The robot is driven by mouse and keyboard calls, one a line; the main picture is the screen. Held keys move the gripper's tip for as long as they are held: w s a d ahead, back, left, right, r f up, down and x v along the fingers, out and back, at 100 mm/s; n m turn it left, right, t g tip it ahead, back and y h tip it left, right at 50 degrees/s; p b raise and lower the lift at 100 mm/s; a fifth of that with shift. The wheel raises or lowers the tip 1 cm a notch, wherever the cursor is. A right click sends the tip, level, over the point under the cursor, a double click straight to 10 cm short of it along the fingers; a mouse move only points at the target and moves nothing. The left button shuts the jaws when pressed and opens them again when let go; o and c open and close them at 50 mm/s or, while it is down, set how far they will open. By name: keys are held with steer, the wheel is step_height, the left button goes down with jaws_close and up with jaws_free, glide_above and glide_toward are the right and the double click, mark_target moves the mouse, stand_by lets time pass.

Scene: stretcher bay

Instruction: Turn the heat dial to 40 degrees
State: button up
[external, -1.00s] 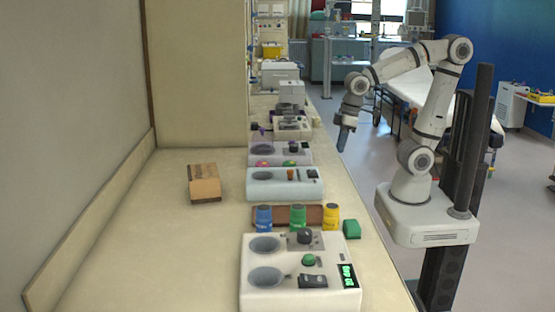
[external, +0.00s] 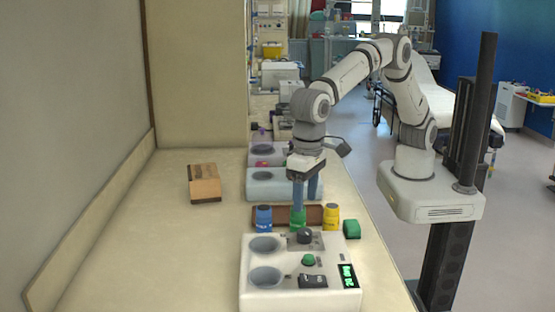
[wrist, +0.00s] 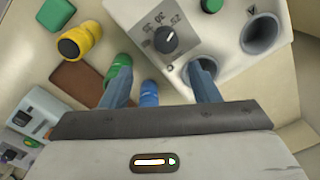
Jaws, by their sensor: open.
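The heat dial is a round black knob (external: 304,236) on a grey plate on top of the white heater unit (external: 262,292). In the wrist view the dial (wrist: 166,39) has printed numbers beside it; its exact setting is hard to read. A green-lit display (external: 348,276) sits on the unit's front right corner, its digits too small to read surely.
Blue (external: 264,217), green (external: 298,222) and yellow (external: 331,217) jars stand behind the unit, close under my fingers. A green block (external: 352,229) is at their right. The unit also has a green button (external: 309,260) and two wells.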

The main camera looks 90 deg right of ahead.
mark_target(306, 231)
steer(key=shift+s+a+f, duration=0.2)
steer(key=shift+a, duration=0.4)
steer(key=shift+a+f, duration=0.15)
steer(key=shift+f, duration=0.1)
step_height(306, 231, down, 7)
steer(key=shift+w+f+p, duration=0.1)
steer(key=shift+f+p, duration=0.1)
steer(key=shift+p, duration=0.6)
steer(key=c, duration=1)
steer(key=shift+o, duration=0.2)
